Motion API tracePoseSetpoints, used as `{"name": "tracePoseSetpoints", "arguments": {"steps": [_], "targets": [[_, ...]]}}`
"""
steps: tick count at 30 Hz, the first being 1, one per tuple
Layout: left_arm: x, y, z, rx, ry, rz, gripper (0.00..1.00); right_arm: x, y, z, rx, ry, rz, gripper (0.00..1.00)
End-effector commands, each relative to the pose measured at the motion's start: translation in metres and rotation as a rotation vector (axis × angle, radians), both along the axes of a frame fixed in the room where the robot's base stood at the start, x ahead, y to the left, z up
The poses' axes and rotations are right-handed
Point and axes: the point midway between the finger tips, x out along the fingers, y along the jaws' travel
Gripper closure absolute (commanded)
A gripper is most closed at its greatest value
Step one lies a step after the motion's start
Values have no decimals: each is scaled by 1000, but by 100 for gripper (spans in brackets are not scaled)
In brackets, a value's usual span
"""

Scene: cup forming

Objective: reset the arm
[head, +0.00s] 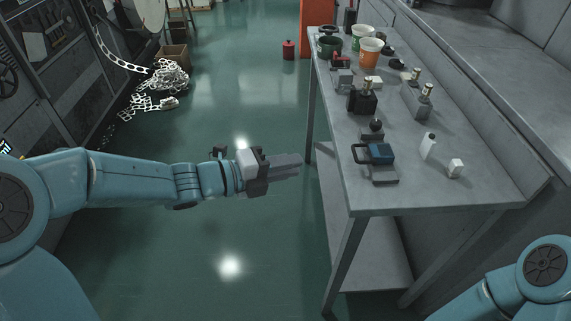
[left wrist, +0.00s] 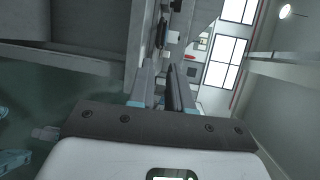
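My left arm reaches in from the left in the head view. Its gripper (head: 287,165) hangs in free air over the green floor, left of the metal workbench (head: 490,185), pointing right towards it. In the left wrist view the two fingers (left wrist: 164,75) stand apart with a visible gap and nothing between them. Part of my right arm shows at the lower right of the head view; its gripper is out of the picture.
A scrap-strip heap (head: 165,78) lies on the floor. Open floor surrounds my left gripper.

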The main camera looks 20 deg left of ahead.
Motion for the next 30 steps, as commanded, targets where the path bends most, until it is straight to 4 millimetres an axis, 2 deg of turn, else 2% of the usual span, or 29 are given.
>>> {"name": "tracePoseSetpoints", "arguments": {"steps": [16,18,20,23,25,28,30], "targets": [[-3,3,1,0,0,1,81,0,0,1,0,0,0,43],[-2,3,7,0,4,0,81,0,0,7,0,0,0,43],[-2,-2,4,-7,39,-13,81,0,0,20,0,0,0,43],[-9,-20,-23,-44,174,-37,81,0,0,45,0,0,0,43],[-15,-31,-54,-115,354,23,81,0,0,64,0,0,0,43],[-38,-39,-115,-267,762,243,81,0,0,87,0,-1,0,43],[-66,-38,-159,-373,1067,454,81,0,0,98,0,0,0,43]]}}
